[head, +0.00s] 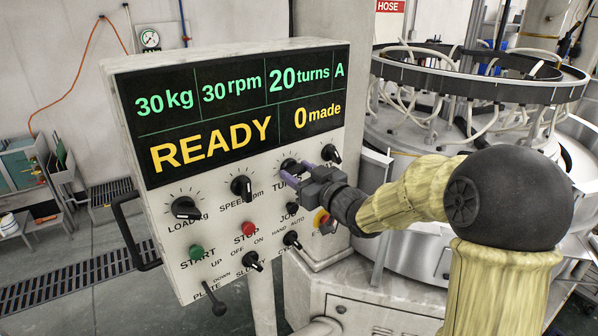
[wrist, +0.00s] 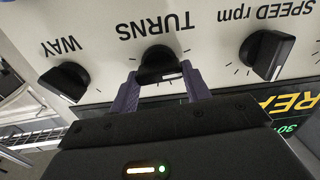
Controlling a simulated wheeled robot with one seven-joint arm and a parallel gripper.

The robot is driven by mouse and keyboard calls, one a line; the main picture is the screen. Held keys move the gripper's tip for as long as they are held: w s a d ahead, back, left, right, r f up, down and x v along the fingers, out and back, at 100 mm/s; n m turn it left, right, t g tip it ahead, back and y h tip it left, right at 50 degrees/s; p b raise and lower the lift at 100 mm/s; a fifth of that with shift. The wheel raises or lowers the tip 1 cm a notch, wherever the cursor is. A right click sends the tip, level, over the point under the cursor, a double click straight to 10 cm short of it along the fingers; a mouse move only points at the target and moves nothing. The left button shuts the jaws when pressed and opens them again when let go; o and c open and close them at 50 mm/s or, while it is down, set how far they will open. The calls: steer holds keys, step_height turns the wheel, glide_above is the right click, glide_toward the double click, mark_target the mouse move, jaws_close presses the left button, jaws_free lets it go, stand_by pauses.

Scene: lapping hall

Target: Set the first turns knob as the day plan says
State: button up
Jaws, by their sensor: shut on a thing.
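The turns knob (wrist: 157,62) is a black dial on the white control panel (head: 160,240), with the word TURNS beside it in the wrist view. My gripper (wrist: 160,80) has its purple fingers on either side of this knob and is shut on it. In the head view my gripper (head: 300,170) partly hides the turns knob (head: 290,164) and its label. The display (head: 240,110) reads 30 kg, 30 rpm, 20 turns, A, READY and 0 made. The day plan is not in view.
The load knob (head: 185,208), speed knob (head: 241,187) and way knob (head: 331,153) sit close by in the same row. Below are the green start button (head: 196,251), red stop button (head: 249,229) and several small switches. A round machine (head: 470,90) stands at right.

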steer(key=shift+d+m+p, duration=0.1)
steer(key=shift+m+p, duration=0.6)
steer(key=shift+m, duration=1.2)
steer(key=o, duration=1)
steer(key=shift+s+d+b, duration=0.3)
steer(key=shift+d, duration=0.05)
steer(key=b+v, duration=0.4)
steer(key=v, duration=1.2)
steer(key=shift+s, duration=0.3)
